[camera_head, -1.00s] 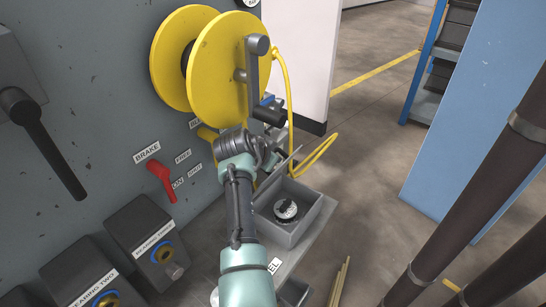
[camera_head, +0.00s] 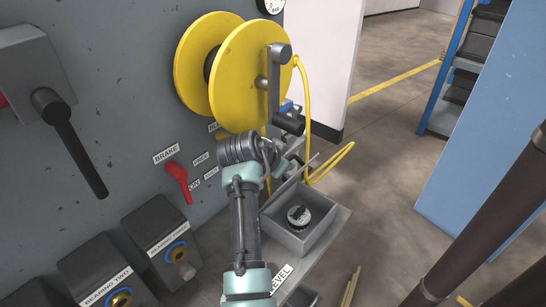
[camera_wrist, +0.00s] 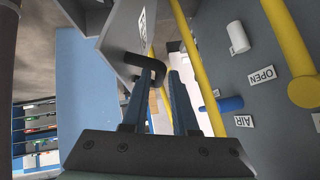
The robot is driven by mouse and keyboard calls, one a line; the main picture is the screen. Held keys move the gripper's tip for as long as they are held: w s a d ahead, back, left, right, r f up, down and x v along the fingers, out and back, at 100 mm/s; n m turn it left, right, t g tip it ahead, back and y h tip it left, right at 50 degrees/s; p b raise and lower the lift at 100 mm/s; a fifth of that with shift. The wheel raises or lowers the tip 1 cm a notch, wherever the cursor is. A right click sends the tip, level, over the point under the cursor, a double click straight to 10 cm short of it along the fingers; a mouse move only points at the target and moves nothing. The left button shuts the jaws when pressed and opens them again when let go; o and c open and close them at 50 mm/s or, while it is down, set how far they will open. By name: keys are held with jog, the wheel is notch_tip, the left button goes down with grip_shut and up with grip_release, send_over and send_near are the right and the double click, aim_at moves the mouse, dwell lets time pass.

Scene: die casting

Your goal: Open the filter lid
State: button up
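The filter box (camera_head: 318,235) is a grey open-topped box on a grey ledge, with a round black-and-white part inside it. Its grey lid (camera_head: 296,178) stands raised and tilted at the box's far left edge, partly hidden by my arm. In the wrist view, a grey panel, seemingly the lid (camera_wrist: 120,35), carries a black bent handle (camera_wrist: 154,65). My gripper (camera_wrist: 158,82) has its two blue-grey fingers apart, with the handle at the tips, by the left finger. Contact is unclear. In the head view, my gripper's fingers are mostly hidden behind my wrist.
A yellow reel (camera_head: 240,75) with a grey crank (camera_head: 276,85) is just above my wrist. A yellow hose (camera_head: 306,95) hangs beside it. A red brake lever (camera_head: 178,178) and bearing boxes (camera_head: 160,235) are to the left. Open floor lies to the right.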

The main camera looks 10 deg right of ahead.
jog(key=v, duration=0.8)
jog(key=shift+s, duration=0.1)
jog(key=shift+c, duration=0.3)
